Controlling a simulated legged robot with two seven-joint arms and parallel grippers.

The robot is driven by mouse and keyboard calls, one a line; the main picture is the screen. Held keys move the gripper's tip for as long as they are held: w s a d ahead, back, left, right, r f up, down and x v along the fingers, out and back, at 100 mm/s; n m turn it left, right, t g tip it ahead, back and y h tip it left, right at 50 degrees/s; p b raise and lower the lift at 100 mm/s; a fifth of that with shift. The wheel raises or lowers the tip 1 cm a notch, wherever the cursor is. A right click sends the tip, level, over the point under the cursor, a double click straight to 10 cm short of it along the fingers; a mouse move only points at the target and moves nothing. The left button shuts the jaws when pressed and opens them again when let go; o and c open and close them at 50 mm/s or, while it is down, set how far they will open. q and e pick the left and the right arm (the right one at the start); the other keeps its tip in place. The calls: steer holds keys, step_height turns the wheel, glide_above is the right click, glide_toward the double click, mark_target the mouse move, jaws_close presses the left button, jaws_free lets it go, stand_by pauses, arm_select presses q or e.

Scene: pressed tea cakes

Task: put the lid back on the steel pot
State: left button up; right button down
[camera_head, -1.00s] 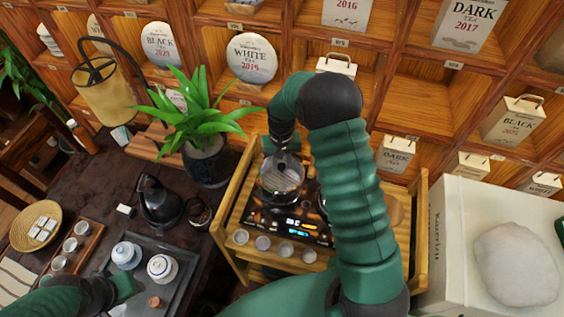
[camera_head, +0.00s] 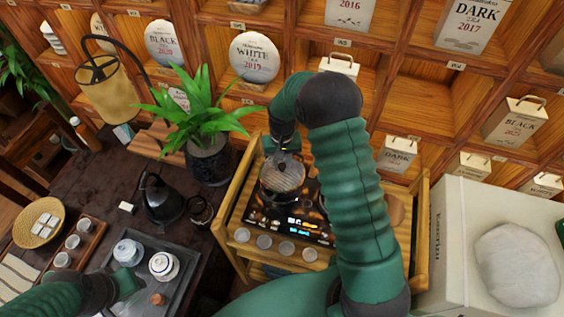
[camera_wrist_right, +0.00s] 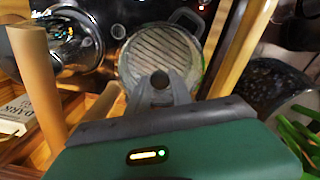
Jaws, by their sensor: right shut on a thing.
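My right gripper (camera_head: 284,158) reaches down from above and is shut on the knob of the round, striped-looking lid (camera_head: 285,175). In the right wrist view the lid (camera_wrist_right: 160,52) lies below my right gripper (camera_wrist_right: 161,88), with the dark knob between the fingertips. The steel pot (camera_head: 275,195) is directly under the lid on the black cooktop; a side handle of the pot (camera_wrist_right: 187,17) shows in the wrist view. The lid covers the pot's mouth from above; I cannot tell whether it touches the rim all round. My left gripper (camera_head: 127,284) is over the tea tray, its fingers unclear.
A potted plant (camera_head: 208,160) and a black kettle (camera_head: 160,198) stand to the left. A second shiny vessel (camera_wrist_right: 75,45) is beside the pot. Shelves rise behind.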

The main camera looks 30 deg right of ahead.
steer(key=c, duration=0.6)
jaws_free()
steer(key=shift+r+p, duration=2.8)
steer(key=shift+r, duration=0.7)
jaws_close()
steer(key=shift+f, duration=0.2)
